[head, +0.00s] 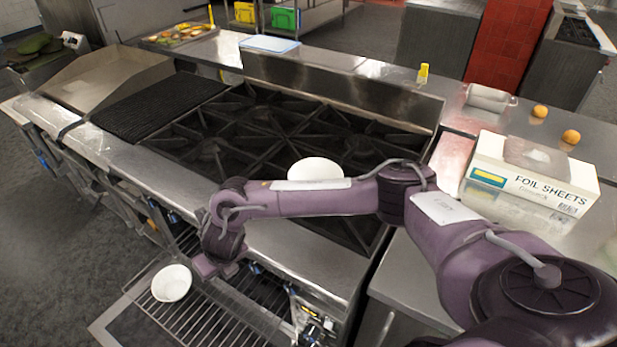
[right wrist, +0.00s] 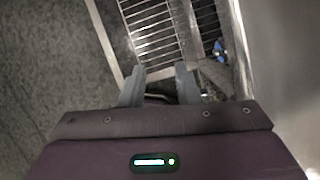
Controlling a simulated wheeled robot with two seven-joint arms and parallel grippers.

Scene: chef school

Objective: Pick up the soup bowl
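A white soup bowl (head: 171,283) sits upright on the wire rack (head: 215,318) of the open oven, at the lower left of the head view. Another white round thing (head: 316,169) rests on the stove top, partly hidden behind my right arm. My right gripper (head: 212,268) is just right of and above the bowl in the head view, apart from it. In the right wrist view its two grey fingers (right wrist: 160,80) are spread apart, with no bowl between them. The rack (right wrist: 165,30) shows beyond them, but no bowl is visible there. My left gripper is out of view.
The stove's front edge (head: 290,250) and black burner grates (head: 255,130) lie behind my right forearm. A foil sheets box (head: 530,180) and two oranges (head: 571,136) stand on the right counter. Open floor (head: 60,240) lies to the left.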

